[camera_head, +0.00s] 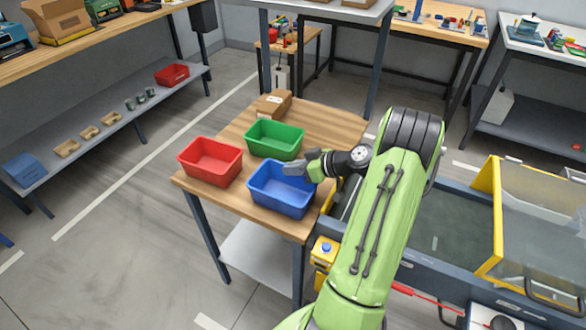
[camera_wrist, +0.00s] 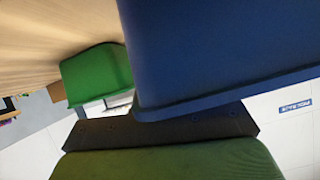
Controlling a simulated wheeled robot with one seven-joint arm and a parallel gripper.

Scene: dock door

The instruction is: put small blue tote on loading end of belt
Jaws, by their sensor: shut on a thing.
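The small blue tote (camera_head: 270,205) is on the wooden table, near its front right corner, upright and looking empty. My gripper (camera_head: 308,167) is at the tote's right rear rim and is shut on it. In the wrist view the blue tote (camera_wrist: 225,50) fills the upper right, close to the gripper. Whether the tote is lifted off the table I cannot tell. The belt (camera_head: 446,222) is to the right of the table, dark, partly hidden behind my green arm.
A red tote (camera_head: 210,160) and a green tote (camera_head: 274,139) stand beside the blue one on the table (camera_head: 330,124). A cardboard box (camera_head: 273,104) sits behind them. A yellow-framed guard (camera_head: 490,222) stands over the belt. Open floor lies left of the table.

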